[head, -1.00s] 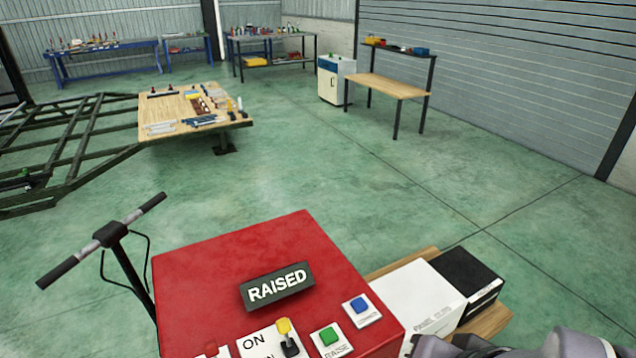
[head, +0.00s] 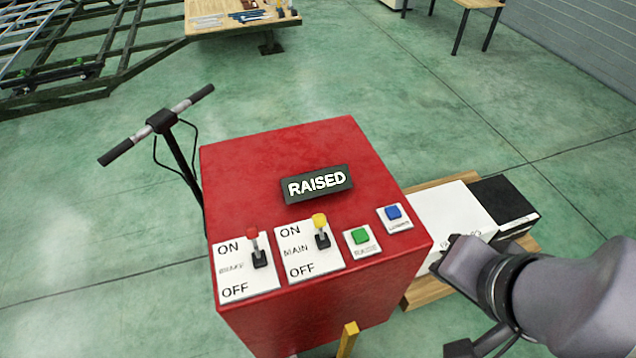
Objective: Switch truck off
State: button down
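The truck's red control box (head: 270,155) stands in front of me in the head view. A dark sign on it (head: 317,184) reads RAISED. On its near edge, a red-tipped brake lever (head: 255,246) and a yellow-tipped main lever (head: 321,230) each sit on a white ON/OFF plate. Both levers stand towards ON. A green button (head: 360,237) and a blue button (head: 393,213) are to their right. My gripper (head: 445,252) is at the right of the box, apart from the levers. Its fingers are not clear enough to tell open from shut.
A handlebar (head: 160,122) rises at the left of the box. A white carton (head: 455,215) and a black carton (head: 503,203) lie on a wooden pallet at the right. A trailer frame (head: 75,80) and wooden table (head: 225,22) stand behind. The green floor between is clear.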

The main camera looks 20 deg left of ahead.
aim_at(319, 220)
jog(key=k+j, duration=0.25)
jog(key=j, duration=0.2)
jog(key=k+j, duration=0.25)
jog(key=j, duration=0.15)
jog(key=k+j, duration=0.25)
jog(key=j, duration=0.2)
jog(key=k+j, duration=0.25)
jog(key=j, duration=0.2)
jog(key=i+j, duration=0.35)
jog(key=i+j+z, duration=0.1)
jog(key=i+j, duration=0.25)
jog(key=j, duration=0.15)
jog(key=i+j, duration=0.3)
jog(key=j, duration=0.15)
jog(key=i+j, duration=0.35)
jog(key=j+z, duration=0.05)
jog(key=j, duration=0.05)
